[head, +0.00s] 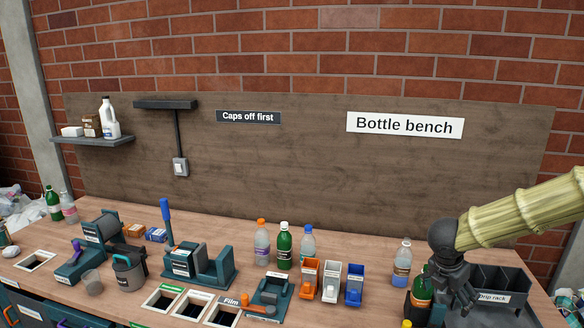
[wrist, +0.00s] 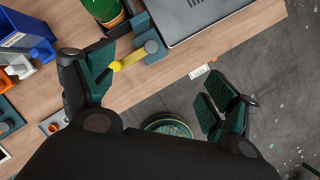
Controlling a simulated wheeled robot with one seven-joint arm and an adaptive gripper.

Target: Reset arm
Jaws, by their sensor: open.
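My gripper (head: 455,290) is at the right end of the bench in the head view, at the end of my pale ribbed arm. The wrist view shows its two dark green-padded fingers (wrist: 160,90) spread wide with nothing held between them.
The drip rack (head: 512,291) stands right of my gripper. A clear bottle (head: 402,264) stands behind it. Coloured bins (head: 331,282), bottles (head: 284,246) and teal fixtures (head: 200,266) fill the bench leftward. Below the bench edge, a round green bin (wrist: 168,126) stands on the floor.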

